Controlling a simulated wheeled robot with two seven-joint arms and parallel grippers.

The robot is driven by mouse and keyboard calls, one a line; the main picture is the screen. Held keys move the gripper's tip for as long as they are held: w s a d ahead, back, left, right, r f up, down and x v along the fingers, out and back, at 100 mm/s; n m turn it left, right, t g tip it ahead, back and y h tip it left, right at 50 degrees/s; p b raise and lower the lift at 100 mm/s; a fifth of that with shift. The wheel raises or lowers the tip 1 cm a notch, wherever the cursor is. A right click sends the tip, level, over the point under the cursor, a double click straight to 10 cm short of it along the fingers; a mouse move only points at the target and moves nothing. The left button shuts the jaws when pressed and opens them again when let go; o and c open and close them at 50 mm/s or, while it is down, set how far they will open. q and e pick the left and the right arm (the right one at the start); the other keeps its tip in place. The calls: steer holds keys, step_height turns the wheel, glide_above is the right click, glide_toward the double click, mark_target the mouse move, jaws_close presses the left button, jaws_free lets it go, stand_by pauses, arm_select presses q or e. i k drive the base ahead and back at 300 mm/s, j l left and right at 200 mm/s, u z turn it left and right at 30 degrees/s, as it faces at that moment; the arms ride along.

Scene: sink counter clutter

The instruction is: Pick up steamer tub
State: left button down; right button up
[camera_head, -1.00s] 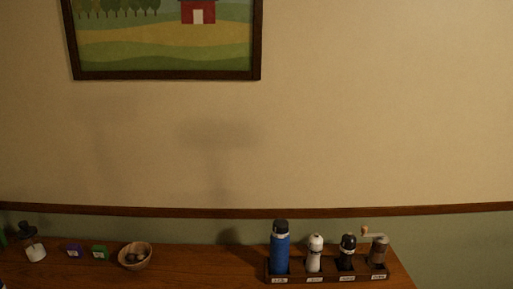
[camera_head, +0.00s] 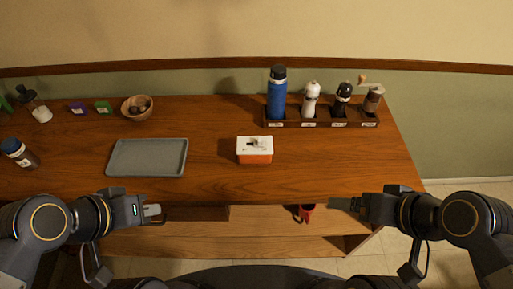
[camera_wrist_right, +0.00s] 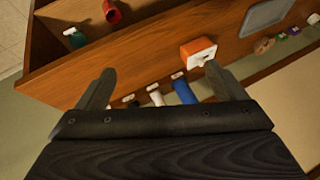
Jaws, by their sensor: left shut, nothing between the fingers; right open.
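An orange tub with a white top (camera_head: 255,150) stands on the wooden counter, right of the grey tray; it is the likeliest steamer tub, though I cannot read a label. A dark part shows on its top. It also shows in the right wrist view (camera_wrist_right: 198,50), beyond the fingers. My left gripper (camera_head: 153,210) is shut and empty in front of the counter, below the tray. My right gripper (camera_head: 345,204) is open and empty in front of the counter, right of the tub. Its spread fingers (camera_wrist_right: 160,85) show in the right wrist view. Neither gripper touches the tub.
A grey tray (camera_head: 148,158) lies left of the tub. A rack (camera_head: 320,123) holds a blue bottle (camera_head: 277,95) and several shakers and grinders behind it. A wooden bowl (camera_head: 137,108) stands back left. A red mug (camera_head: 306,213) sits on the lower shelf. Counter around the tub is clear.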

mark_target(246, 153)
steer(key=u, duration=0.65)
steer(key=l+u, duration=0.25)
steer(key=u, duration=0.2)
steer(key=k+l+u, duration=0.1)
steer(key=l+u, duration=0.15)
steer(key=u, duration=0.2)
steer(key=k+l+u, duration=0.1)
steer(key=l+u, duration=0.15)
steer(key=u, duration=0.2)
steer(key=k+l+u, duration=0.15)
steer(key=u, duration=0.3)
steer(key=k+l, duration=0.25)
